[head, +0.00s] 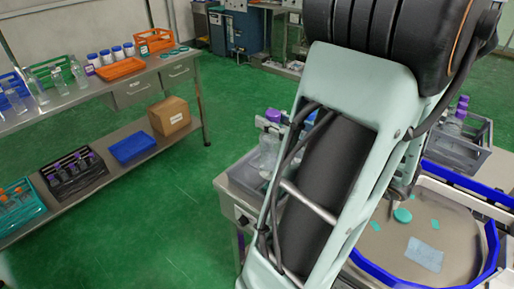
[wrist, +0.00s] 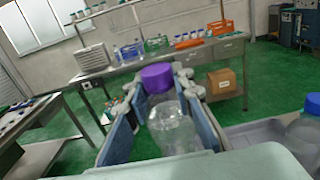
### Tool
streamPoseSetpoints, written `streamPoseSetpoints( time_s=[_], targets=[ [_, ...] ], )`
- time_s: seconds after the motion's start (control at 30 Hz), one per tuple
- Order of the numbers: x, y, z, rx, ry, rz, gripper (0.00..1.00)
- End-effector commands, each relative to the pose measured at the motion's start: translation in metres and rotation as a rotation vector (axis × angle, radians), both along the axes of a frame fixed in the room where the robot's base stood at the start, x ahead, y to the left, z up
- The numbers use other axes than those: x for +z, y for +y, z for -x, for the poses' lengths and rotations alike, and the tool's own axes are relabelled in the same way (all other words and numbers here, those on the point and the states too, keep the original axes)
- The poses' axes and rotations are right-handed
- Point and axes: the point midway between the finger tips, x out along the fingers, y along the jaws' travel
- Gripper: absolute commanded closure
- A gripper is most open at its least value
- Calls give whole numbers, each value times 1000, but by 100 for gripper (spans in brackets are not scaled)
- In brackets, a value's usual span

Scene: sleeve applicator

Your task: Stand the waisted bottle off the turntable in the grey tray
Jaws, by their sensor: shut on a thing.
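In the wrist view my gripper (wrist: 162,129) is shut on a clear bottle (wrist: 172,132) with a purple cap (wrist: 157,78), its blue-grey pads on either side. The bottle's lower end is hidden. In the head view my arm hides most of the gripper. A clear bottle with a purple cap (head: 273,115) shows just left of the arm; I cannot tell for sure that it is the held one. A grey tray (head: 486,152) at the right holds purple-capped bottles (head: 456,118). The round, blue-edged surface (head: 440,225) at lower right seems to be the turntable.
Teal discs (head: 403,215) and a pale blue cloth (head: 424,254) lie on the round surface. A blue-capped bottle (wrist: 306,128) stands close at right in the wrist view. A shelf bench (head: 150,78) with crates and bottles stands at left, across clear green floor.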

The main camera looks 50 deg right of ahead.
Motion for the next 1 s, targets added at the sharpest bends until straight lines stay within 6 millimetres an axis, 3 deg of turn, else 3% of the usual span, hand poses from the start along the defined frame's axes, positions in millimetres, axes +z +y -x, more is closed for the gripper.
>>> streamPoseSetpoints(
  time_s=[0.37, 0.7, 1.0],
  targets=[
    [-32, -15, -62, 4, -2, 1, 100],
    [-69, -23, -89, 2, -2, 2, 100],
    [-80, -27, -102, 1, -1, 2, 100]
  ],
)
